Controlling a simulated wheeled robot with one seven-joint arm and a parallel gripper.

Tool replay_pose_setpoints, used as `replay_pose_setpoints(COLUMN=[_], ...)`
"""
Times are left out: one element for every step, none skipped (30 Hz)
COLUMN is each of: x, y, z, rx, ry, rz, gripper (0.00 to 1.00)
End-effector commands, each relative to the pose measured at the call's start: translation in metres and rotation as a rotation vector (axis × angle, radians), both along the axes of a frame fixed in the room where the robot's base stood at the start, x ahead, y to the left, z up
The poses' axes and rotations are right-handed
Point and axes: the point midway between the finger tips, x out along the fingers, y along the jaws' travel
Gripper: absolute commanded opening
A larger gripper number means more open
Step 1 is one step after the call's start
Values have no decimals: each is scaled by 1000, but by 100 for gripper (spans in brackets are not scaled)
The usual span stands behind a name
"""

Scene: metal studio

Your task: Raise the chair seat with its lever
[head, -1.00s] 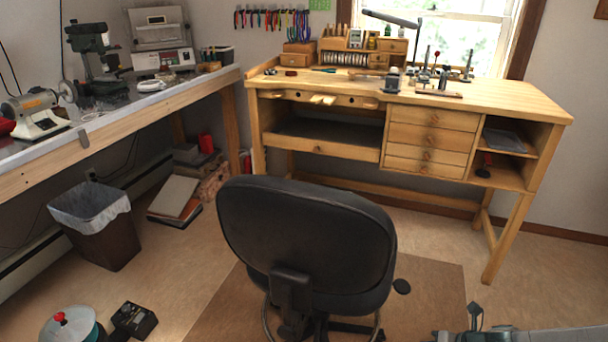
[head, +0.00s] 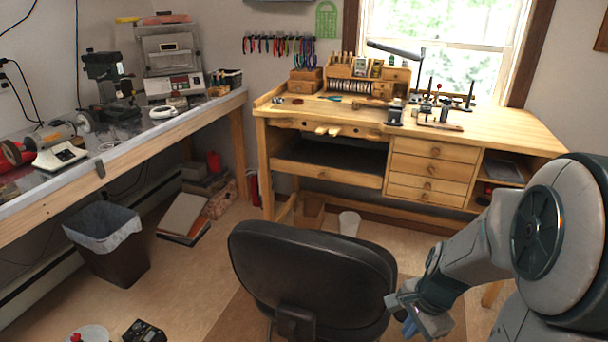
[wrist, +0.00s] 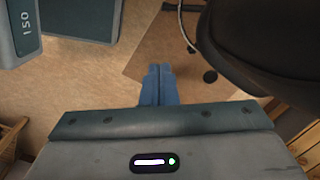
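The black office chair (head: 312,270) stands with its back toward me, in front of the workbench. In the wrist view its dark underside and seat edge (wrist: 275,45) fill the upper right. A small dark paddle, which looks like the lever's end (wrist: 210,76), shows below the seat edge, right of my fingers. My gripper (wrist: 160,72) has its two blue fingers together with nothing visible between them, left of the paddle and apart from it in the picture. In the head view my gripper (head: 410,326) is at the chair's right side; the lever does not show there.
The wooden workbench (head: 540,125) stands behind the chair, with a white bin (head: 349,223) below it. A side bench (head: 120,150) runs along the left, with a dark waste bin (head: 108,255) beneath it. A brown mat (wrist: 150,55) lies under the chair.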

Motion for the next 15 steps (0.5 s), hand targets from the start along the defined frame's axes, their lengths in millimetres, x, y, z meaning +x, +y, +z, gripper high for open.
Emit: replay_pose_setpoints(x=[-3, -5, -8, -11, -14, -18, -22, -26, -31, -36, -39, -45, -49, -53, -57], y=[10, 14, 20, 24, 29, 35, 39, 43, 48, 52, 56, 60, 62, 65, 67], z=[29, 40, 55, 66, 77, 92, 103, 114, 127, 137, 146, 157, 165, 172, 180], rx=[-37, -56, -81, -99, -115, -138, -154, -170, -191, -204, -218, -235, -247, -257, -269], ry=[-22, -33, -46, -58, -67, -81, -92, -103, -116, -126, -137, -150, -160, -169, -179], rz=[112, 176, 264, 326, 391, 474, 537, 599, 681, 740, 798, 870, 918, 964, 1019], gripper=[0, 0, 0, 0, 0, 0, 0, 0, 0, 0, 0, 0, 0, 0, 0])
